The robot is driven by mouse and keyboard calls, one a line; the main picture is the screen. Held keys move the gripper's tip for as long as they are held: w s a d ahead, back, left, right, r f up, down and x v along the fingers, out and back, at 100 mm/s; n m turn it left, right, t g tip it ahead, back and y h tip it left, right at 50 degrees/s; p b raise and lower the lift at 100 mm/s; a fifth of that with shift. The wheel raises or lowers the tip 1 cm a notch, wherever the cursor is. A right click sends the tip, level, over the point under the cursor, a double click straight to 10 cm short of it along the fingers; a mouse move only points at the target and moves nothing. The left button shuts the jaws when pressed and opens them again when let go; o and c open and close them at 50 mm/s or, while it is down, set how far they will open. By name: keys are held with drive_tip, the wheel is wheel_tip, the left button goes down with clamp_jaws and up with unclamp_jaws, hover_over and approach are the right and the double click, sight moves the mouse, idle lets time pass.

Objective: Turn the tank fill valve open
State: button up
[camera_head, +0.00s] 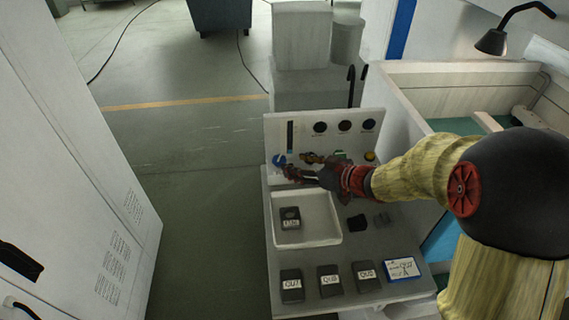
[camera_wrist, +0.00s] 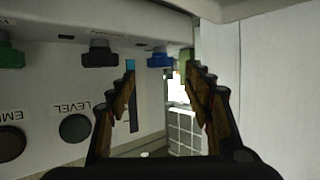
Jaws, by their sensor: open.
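The control panel (camera_head: 290,130) stands upright at the back of the bench and carries gauges above a row of knobs. A blue knob (camera_head: 279,160) is at the left end of the row; I cannot read a label naming it the tank fill valve. My gripper (camera_head: 297,165) is open and empty, just right of the blue knob in the head view. In the wrist view, the blue knob (camera_wrist: 160,58) shows between and beyond the open fingertips (camera_wrist: 160,76), apart from them. A black knob (camera_wrist: 100,54) is left of the fingers there. My gripper partly hides the knob row in the head view.
A white tray (camera_head: 306,241) holding a dark labelled block (camera_head: 290,217) lies below my gripper. Several dark blocks and a label card (camera_head: 402,268) line the bench front. An open tank (camera_head: 440,80) stands at right. A white cabinet (camera_head: 75,200) is at left, with clear floor between.

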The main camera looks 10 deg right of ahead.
sight(283, 161)
drive_tip(key=b+x, duration=0.1)
drive_tip(key=x, duration=0.4)
drive_tip(key=shift+w+a+f+b, duration=0.15)
drive_tip(key=shift+w+b, duration=0.05)
drive_tip(key=shift+b, duration=0.15)
drive_tip(key=shift+c, duration=1.4)
drive_tip(key=c, duration=0.7)
drive_tip(key=shift+c, duration=0.9)
